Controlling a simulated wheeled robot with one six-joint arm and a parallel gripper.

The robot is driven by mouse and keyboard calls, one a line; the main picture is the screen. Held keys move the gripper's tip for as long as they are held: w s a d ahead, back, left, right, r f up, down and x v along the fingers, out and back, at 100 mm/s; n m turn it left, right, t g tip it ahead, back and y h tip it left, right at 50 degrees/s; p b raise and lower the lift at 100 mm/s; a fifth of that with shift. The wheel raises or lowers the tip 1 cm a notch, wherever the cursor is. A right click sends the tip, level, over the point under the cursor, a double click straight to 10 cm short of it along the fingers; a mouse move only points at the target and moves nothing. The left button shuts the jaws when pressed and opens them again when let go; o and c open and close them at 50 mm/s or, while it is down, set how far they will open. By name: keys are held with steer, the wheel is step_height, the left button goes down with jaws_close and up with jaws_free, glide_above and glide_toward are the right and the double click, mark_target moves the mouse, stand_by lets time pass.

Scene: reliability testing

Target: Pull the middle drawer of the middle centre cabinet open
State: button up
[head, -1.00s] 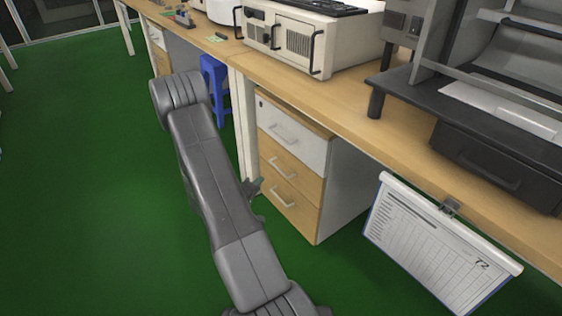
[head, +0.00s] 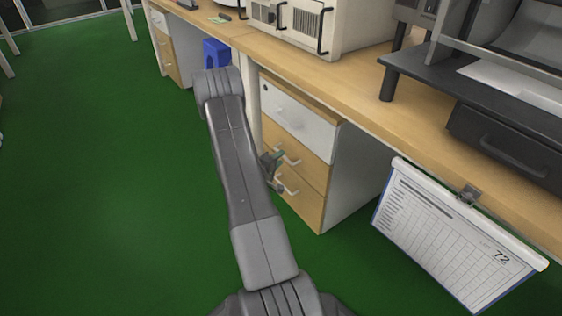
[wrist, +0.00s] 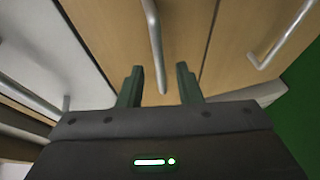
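The middle centre cabinet (head: 349,172) stands under the bench, with a white top drawer (head: 311,131) and two wooden drawers below. The middle drawer (head: 314,174) is wooden, has a silver bar handle (head: 290,156) and looks shut. In the wrist view, the handle (wrist: 155,45) runs down to the gap between my fingers. My gripper (wrist: 159,70) is open, its two dark green fingers apart on either side of the handle's lower end. In the head view, my gripper (head: 270,168) is at the cabinet's front, partly behind my arm. I cannot tell whether the fingers touch the handle.
The bottom drawer's handle (wrist: 282,38) is to the right in the wrist view, and the top drawer's handle (wrist: 45,100) to the left. A clipboard (head: 455,235) hangs from the bench edge. Green floor is clear at left.

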steer(key=shift+x, duration=1.05)
jaws_close()
steer(key=s+a+p, duration=0.3)
steer(key=s+a, duration=0.6)
steer(key=a, duration=0.4)
steer(key=s+a+p, duration=0.2)
steer(key=s+a, duration=0.8)
steer(key=a, duration=0.4)
steer(key=shift+s+p, duration=0.3)
steer(key=shift+p, duration=0.1)
jaws_free()
